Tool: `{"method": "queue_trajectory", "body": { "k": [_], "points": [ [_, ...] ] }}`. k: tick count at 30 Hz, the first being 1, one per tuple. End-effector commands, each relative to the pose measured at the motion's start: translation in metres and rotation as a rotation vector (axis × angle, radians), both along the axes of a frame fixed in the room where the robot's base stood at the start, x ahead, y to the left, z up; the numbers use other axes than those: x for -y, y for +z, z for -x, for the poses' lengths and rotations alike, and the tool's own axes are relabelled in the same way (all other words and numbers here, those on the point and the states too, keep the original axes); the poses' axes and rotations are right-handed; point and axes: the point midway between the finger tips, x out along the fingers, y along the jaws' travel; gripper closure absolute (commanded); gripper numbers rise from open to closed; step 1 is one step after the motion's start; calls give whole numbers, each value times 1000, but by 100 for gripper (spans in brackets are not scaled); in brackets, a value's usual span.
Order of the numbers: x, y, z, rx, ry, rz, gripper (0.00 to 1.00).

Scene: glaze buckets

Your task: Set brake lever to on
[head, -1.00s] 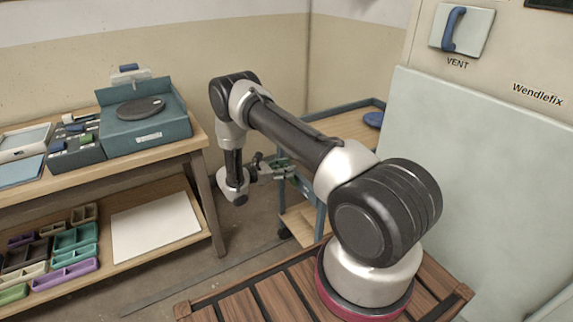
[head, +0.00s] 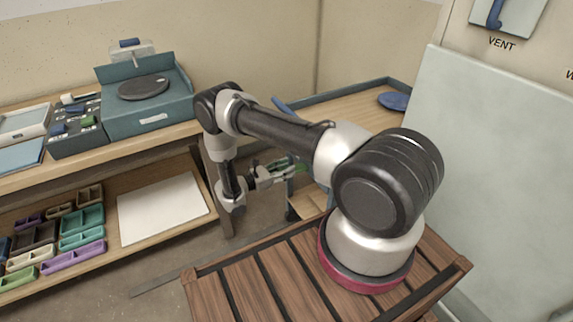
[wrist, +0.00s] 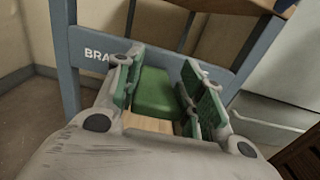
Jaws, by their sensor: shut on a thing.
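The brake lever (wrist: 157,92) is a green block-like grip in the wrist view. It sits at the blue-grey side frame of a cart (wrist: 64,55), next to white lettering that reads "BRA" before a finger hides the rest. My gripper (wrist: 163,85) is shut on the lever, with one green-padded finger on each side of it. In the head view my gripper (head: 272,174) is low, at the cart's left side, below its top. The lever is too small there to tell from the green pads. I cannot read its on or off setting.
The cart top (head: 352,100) holds a blue disc (head: 394,101). A workbench with a teal wheel unit (head: 150,110) and several coloured trays (head: 80,220) stands at left. Bare floor (head: 170,285) lies between.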

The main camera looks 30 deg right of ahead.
Motion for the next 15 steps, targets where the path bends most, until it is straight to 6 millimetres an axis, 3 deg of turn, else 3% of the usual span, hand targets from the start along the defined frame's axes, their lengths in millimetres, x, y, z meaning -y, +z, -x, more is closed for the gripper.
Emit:
{"method": "queue_trajectory", "body": {
  "k": [4,15],
  "points": [
    [-3,-11,1,-4,5,-10,100],
    [-4,-16,1,-5,5,-10,100]
  ]
}}
